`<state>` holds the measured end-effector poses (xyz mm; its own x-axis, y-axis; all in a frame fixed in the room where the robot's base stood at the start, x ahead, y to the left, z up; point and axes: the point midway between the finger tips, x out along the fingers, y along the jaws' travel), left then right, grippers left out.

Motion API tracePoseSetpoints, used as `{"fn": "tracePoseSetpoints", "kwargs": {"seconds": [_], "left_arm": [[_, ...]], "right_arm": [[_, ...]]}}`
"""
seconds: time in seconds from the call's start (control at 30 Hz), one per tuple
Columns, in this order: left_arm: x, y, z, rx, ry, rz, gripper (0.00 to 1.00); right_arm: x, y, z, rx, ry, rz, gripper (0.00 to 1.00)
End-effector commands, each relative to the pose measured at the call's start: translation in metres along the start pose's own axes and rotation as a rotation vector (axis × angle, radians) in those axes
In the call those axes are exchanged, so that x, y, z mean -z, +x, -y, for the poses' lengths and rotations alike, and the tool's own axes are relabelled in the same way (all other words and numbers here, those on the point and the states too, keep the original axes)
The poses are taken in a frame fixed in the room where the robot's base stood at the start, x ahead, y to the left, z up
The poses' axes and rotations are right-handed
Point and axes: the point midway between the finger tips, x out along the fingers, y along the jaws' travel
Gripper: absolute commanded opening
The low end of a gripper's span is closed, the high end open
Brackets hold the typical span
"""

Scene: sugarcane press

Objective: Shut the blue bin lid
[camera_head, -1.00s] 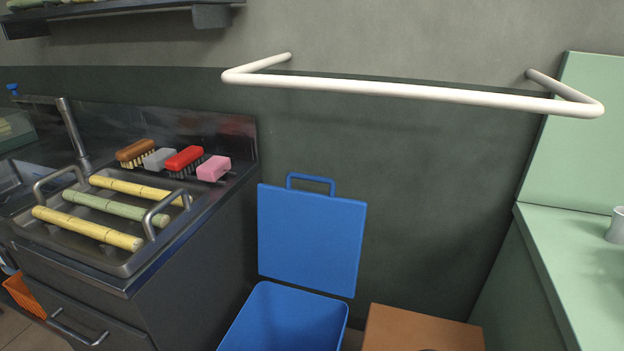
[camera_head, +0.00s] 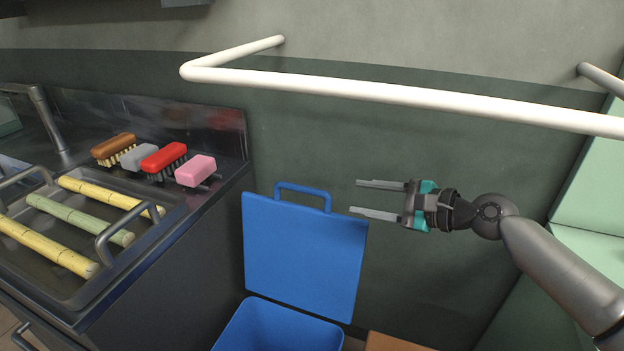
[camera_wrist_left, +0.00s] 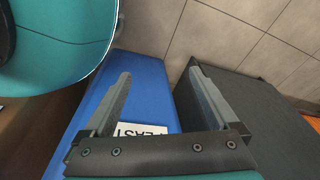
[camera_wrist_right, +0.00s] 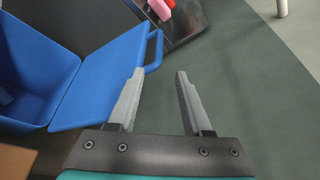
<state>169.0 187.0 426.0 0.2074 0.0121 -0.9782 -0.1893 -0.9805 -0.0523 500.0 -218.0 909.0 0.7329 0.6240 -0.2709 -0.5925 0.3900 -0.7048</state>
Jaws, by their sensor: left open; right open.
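The blue bin lid (camera_head: 303,258) stands raised, nearly upright, behind the open blue bin (camera_head: 277,329). A blue loop handle (camera_head: 303,190) is on the lid's top edge. My right gripper (camera_head: 358,197) is open and empty, to the right of the lid's upper right corner, fingers pointing left. In the right wrist view, the lid (camera_wrist_right: 100,80) and handle (camera_wrist_right: 154,50) lie left of the open fingers (camera_wrist_right: 160,75). My left gripper (camera_wrist_left: 158,78) is open; a blue surface with a white lettered label (camera_wrist_left: 140,132) shows behind its fingers. My left arm is out of the head view.
A white rail (camera_head: 380,91) juts from the wall above the bin. A sink counter with cane pieces (camera_head: 110,193) and several brushes (camera_head: 165,157) stands left. A brown box (camera_head: 395,343) sits right of the bin.

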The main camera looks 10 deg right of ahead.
Motion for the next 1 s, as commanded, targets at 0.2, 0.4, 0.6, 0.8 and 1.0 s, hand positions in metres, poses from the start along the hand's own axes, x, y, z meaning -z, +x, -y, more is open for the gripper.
{"fn": "tracePoseSetpoints", "kwargs": {"seconds": [0.2, 0.4, 0.6, 0.8, 1.0], "left_arm": [[0.005, -0.003, -0.002, -0.003, -0.001, -0.002, 0.93], [0.016, -0.01, -0.007, -0.009, -0.004, -0.005, 0.93], [0.028, -0.021, -0.012, -0.016, -0.007, -0.007, 0.93], [0.039, -0.036, -0.016, -0.023, -0.01, -0.01, 0.93], [0.052, -0.051, -0.018, -0.026, -0.013, -0.024, 0.93]], "right_arm": [[0.0, 0.017, 0.0, 0.002, 0.003, 0.003, 0.5], [0.0, 0.045, -0.001, 0.002, 0.001, 0.004, 0.5], [0.0, 0.076, -0.001, 0.0, 0.0, 0.003, 0.5], [0.0, 0.101, -0.002, 0.0, 0.0, 0.002, 0.5], [0.0, 0.125, -0.001, 0.0, -0.001, 0.002, 0.5]]}}
